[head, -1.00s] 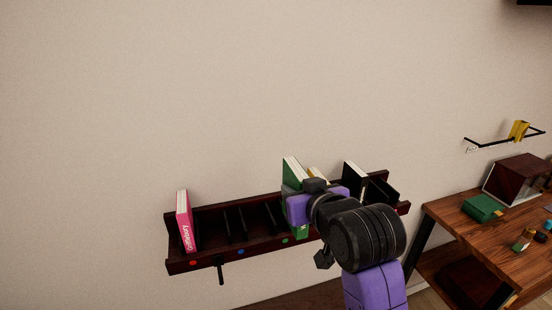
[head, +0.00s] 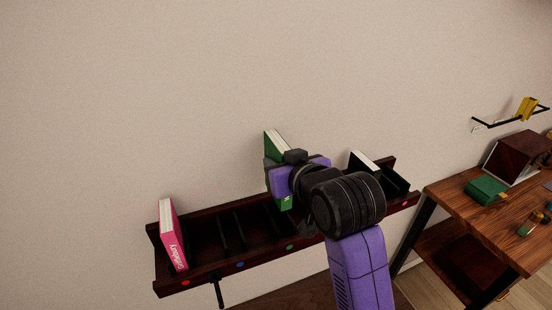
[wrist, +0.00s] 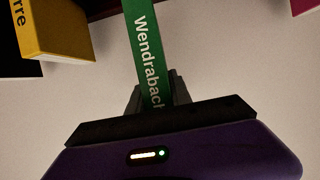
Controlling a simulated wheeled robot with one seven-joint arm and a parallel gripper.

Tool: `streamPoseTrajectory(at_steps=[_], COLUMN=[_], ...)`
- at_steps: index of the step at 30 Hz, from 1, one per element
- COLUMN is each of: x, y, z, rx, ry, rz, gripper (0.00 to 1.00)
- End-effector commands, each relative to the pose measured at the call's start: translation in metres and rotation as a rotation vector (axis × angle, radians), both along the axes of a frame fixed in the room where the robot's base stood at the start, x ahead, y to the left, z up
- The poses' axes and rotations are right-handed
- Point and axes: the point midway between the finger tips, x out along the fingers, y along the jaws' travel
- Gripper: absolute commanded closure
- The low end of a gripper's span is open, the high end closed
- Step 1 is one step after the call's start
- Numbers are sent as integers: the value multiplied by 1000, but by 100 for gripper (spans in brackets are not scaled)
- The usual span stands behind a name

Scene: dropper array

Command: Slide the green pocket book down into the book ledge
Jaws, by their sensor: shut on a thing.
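The green pocket book (head: 274,145) is upright in my gripper (head: 279,180), which is shut on it. In the wrist view, its green spine (wrist: 148,50) reads "Wendrabach" and sits between my fingers (wrist: 158,95). The book ledge (head: 205,279) is a dark red-brown wall rack with thin dividers and coloured dots along its front. The book's lower end shows below my gripper, over the ledge near the green dot (head: 290,247). My gripper and arm hide the slots to its right, so I cannot tell the book's exact clearance.
A pink book (head: 172,235) stands at the ledge's left end. A black book with white pages (head: 364,161) is toward the right. A yellow book (wrist: 60,30) is close left in the wrist view. A wooden table (head: 470,220) stands right. The slots left of my gripper look empty.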

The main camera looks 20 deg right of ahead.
Motion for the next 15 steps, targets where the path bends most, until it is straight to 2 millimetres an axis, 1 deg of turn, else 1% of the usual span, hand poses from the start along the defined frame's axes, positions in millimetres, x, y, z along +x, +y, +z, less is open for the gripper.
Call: streamPoseTrajectory(at_steps=[8, 15], x=[-2, -2], y=[0, 0], z=[0, -17], rx=[0, 0], ry=[-2, 0], rz=[0, 0], gripper=[100, 100])
